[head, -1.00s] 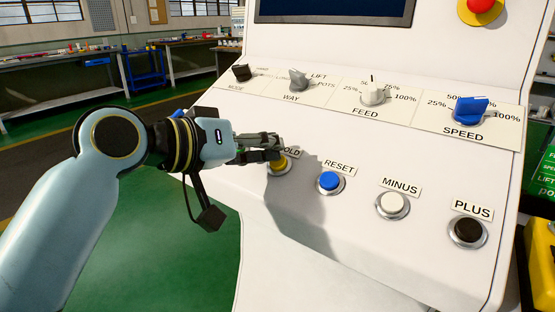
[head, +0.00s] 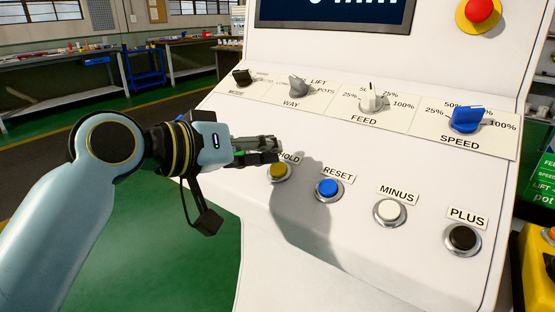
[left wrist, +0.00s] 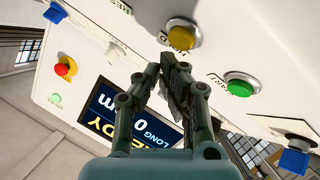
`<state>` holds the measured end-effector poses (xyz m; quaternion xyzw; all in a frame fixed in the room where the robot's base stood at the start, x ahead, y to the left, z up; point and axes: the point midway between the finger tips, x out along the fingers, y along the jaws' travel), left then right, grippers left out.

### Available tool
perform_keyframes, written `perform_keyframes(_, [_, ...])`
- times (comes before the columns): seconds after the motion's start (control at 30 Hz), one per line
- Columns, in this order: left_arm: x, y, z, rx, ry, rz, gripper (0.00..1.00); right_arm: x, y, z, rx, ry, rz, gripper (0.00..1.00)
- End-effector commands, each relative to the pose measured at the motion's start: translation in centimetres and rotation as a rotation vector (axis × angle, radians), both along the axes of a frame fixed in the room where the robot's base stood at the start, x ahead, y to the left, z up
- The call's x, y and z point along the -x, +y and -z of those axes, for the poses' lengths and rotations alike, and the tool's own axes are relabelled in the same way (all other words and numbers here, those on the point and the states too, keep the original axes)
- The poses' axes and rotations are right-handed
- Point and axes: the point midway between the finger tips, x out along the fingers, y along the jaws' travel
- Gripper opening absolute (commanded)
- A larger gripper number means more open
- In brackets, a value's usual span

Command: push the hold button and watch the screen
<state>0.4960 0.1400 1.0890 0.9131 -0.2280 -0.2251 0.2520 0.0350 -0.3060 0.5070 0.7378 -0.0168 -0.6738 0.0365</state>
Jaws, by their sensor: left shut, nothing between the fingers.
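The yellow hold button (head: 278,171) sits in a metal ring on the sloping white panel, with its HOLD label just above. My left gripper (head: 278,151) is shut and empty, its tips just above the button and apart from it. In the left wrist view the yellow button (left wrist: 181,35) shows beyond the shut fingertips (left wrist: 168,62). The screen (head: 335,14) is cut off by the top edge in the head view; only the bottoms of white letters show. The left wrist view shows the screen (left wrist: 106,104) upside down, partly hidden by the fingers, with LONG, 0 and part of READY.
Blue RESET (head: 328,188), white MINUS (head: 390,211) and black PLUS (head: 462,238) buttons run to the right. Knobs sit above, including the blue SPEED knob (head: 467,118). A red emergency button (head: 479,9) is at the upper right. A green button (left wrist: 241,86) shows in the left wrist view.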

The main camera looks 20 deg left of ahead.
Motion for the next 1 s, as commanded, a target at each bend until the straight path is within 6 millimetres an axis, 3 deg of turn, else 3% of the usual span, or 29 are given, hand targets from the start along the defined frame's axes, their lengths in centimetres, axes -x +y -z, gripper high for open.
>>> perform_keyframes(0.33, [0.2,0.1,-0.4,-0.001,0.0,0.0,0.0,0.0,0.2,-0.4,-0.002,-0.001,0.001,0.0])
perform_keyframes(0.8, [2.3,0.9,-5.0,-0.001,0.0,0.0,0.0,-0.3,0.2,-5.3,-0.002,-0.006,0.0,0.0])
perform_keyframes(1.0, [2.7,1.0,-5.3,0.0,0.0,0.0,0.0,-0.4,0.1,-5.7,-0.001,-0.006,0.0,0.0])
